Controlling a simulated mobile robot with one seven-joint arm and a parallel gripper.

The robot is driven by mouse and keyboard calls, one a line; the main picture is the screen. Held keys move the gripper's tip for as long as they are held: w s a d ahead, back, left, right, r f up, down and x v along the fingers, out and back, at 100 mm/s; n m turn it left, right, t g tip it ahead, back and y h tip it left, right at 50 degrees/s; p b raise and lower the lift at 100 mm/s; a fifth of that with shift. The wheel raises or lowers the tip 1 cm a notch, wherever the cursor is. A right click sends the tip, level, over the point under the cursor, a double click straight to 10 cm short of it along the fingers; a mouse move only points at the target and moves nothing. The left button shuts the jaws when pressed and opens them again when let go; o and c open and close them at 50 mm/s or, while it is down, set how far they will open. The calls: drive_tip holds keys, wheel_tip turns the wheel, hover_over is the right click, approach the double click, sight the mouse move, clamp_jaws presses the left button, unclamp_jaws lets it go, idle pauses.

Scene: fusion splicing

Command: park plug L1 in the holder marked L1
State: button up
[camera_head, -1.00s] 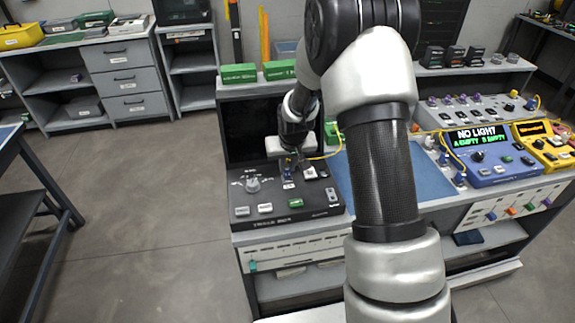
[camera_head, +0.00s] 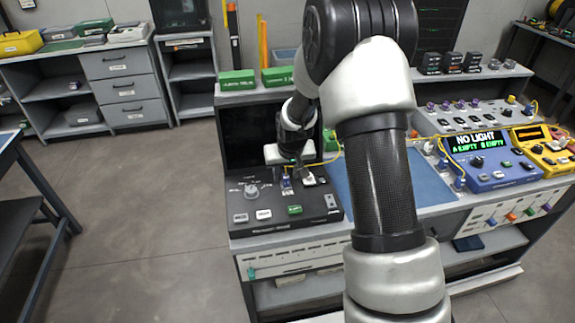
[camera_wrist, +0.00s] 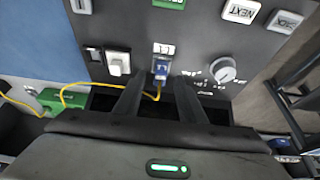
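The blue plug L1 (camera_wrist: 161,68) sits at the small holder on the dark console, right by the white label marked L1 (camera_wrist: 163,48), which shows upside down in the wrist view. Its yellow fibre curves away below it. My gripper (camera_wrist: 158,83) is open, with one black finger on each side and a clear gap to the plug, which lies just beyond the fingertips. In the head view my gripper (camera_head: 292,172) is above the console and the plug (camera_head: 287,184) shows small and blue below it. How deep the plug sits is hard to tell.
The dark console (camera_head: 270,222) has a knob (camera_wrist: 222,69) and several buttons beside the holder. The yellow fibre runs to a green block (camera_wrist: 62,101). A blue mat (camera_head: 425,185) lies to the right, with a blue meter (camera_head: 490,170) reading NO LIGHT beyond it.

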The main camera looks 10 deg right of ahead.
drive_tip(key=s+f+p+v, duration=0.1)
drive_tip(key=s+p+v, duration=0.15)
drive_tip(key=v, duration=1.45)
drive_tip(key=s+f+p+v, duration=0.1)
drive_tip(key=s+p+v, duration=0.15)
drive_tip(key=v, duration=1.45)
drive_tip(key=s+r+t+p, duration=0.1)
drive_tip(key=s+r, duration=0.4)
drive_tip(key=s, duration=1)
drive_tip(key=shift+s+p, duration=0.25)
drive_tip(key=shift+p, duration=0.5)
